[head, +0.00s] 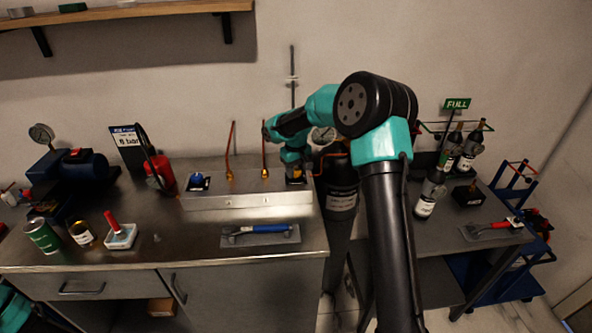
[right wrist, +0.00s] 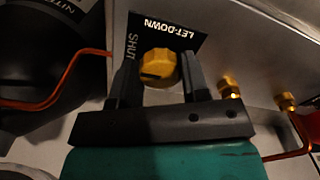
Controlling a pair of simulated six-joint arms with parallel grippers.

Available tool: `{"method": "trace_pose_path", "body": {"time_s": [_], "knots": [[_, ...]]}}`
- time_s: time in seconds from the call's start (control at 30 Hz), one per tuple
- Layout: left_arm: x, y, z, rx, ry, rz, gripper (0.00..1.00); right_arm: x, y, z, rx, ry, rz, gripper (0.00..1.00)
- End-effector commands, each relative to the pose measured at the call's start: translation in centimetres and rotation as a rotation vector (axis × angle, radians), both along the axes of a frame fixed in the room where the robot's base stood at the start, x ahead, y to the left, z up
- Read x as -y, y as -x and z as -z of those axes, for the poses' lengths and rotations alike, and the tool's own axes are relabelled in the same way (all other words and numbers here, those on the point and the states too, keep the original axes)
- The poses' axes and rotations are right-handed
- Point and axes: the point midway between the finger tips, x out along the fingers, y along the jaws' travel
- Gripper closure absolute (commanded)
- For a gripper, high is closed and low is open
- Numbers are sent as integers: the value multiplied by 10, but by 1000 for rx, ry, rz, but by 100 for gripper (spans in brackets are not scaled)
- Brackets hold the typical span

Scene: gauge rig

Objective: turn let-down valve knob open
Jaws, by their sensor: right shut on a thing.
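The let-down valve knob (right wrist: 158,66) is yellow and faceted, with a dark mark on its near side. It sits in front of a black plate (right wrist: 184,40) reading LET-DOWN, with SHUT printed at its left. My right gripper (right wrist: 160,78) has one finger on each side of the knob and is shut on it. In the head view my right gripper (head: 296,175) reaches down to the right end of the metal panel (head: 240,201) and mostly hides the knob. My left gripper is out of view.
Copper tubes with brass fittings (head: 265,173) rise from the panel close left of my right gripper. A dark cylinder (head: 341,195) stands right of the bench. A blue-handled tool on a grey tray (head: 238,241) lies in front.

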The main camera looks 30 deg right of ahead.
Motion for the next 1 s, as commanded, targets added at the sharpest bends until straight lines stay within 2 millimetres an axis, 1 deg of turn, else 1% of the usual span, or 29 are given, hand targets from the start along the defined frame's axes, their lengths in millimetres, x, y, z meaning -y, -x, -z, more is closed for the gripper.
{"method": "trace_pose_path", "body": {"time_s": [0.03, 0.13, 0.37, 0.57, 0.77, 1.0], "knots": [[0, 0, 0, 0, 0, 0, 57, 0, 0, 0, 0, 0, 0, 73], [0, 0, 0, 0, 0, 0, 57, 0, 0, 0, 0, 0, 0, 82], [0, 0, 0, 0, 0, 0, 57, 0, 0, 0, 0, 0, -11, 82], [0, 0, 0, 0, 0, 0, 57, 0, 0, 0, 0, 0, -65, 82], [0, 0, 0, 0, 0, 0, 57, 0, 0, 0, 0, 0, -175, 82], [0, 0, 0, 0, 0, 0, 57, 1, 0, 0, 0, 0, -374, 82]]}}
